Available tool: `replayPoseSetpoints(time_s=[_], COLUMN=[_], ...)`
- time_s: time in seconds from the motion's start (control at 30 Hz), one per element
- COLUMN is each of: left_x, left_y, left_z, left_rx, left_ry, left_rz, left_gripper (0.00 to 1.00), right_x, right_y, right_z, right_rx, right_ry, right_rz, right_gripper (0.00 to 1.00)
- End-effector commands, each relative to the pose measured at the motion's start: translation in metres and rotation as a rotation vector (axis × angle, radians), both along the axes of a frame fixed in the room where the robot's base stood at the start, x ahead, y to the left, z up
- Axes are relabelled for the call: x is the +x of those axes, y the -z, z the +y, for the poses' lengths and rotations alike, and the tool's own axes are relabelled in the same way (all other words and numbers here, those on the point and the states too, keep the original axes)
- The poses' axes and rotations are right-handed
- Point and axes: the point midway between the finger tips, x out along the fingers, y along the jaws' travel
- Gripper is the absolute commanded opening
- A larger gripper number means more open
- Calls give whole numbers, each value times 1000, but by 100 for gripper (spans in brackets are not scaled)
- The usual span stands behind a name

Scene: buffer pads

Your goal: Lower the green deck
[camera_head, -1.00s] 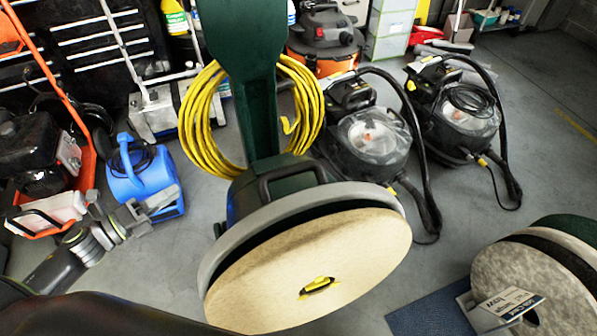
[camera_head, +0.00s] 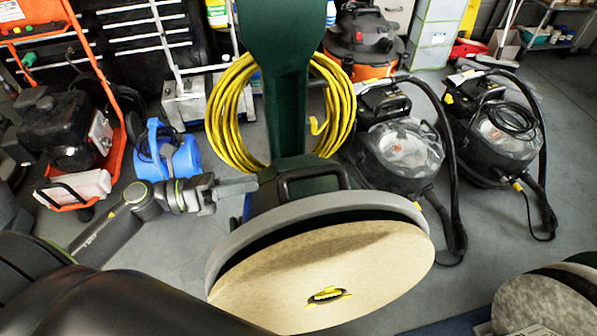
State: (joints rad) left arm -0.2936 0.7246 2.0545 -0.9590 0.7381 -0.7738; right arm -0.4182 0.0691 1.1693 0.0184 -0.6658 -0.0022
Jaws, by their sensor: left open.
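The green deck (camera_head: 302,183) belongs to a floor buffer with a dark green column (camera_head: 284,90) and a coil of yellow cable. The deck is tipped back, so its round tan pad (camera_head: 330,270) with a yellow centre piece faces me. A dark loop handle stands on the deck's top, and a grey rim runs around it. My left gripper (camera_head: 240,187) reaches in from the left, its open fingers pointing at the deck's left side near the handle. I cannot tell whether the fingertips touch it. My right gripper is not in view.
Two black vacuum machines (camera_head: 400,150) with hoses stand to the right. A blue blower (camera_head: 165,155) and an orange-framed machine (camera_head: 70,130) stand at left. Stacked round pads (camera_head: 545,300) lie at the lower right on a blue mat. Grey floor is clear at far right.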

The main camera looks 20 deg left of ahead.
Motion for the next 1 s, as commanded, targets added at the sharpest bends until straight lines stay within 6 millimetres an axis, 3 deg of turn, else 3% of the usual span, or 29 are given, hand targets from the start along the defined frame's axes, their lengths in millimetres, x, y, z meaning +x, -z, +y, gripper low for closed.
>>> replayPoseSetpoints(time_s=[0.7,1.0], left_x=[52,62], left_y=[-2,0], left_z=[-77,-90], left_rx=[-4,-1], left_ry=[-3,-2], left_rz=[-1,3], left_gripper=[43,43], right_x=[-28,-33], right_y=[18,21], right_z=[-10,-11], right_rx=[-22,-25], right_ry=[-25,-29], right_rz=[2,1], right_gripper=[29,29])
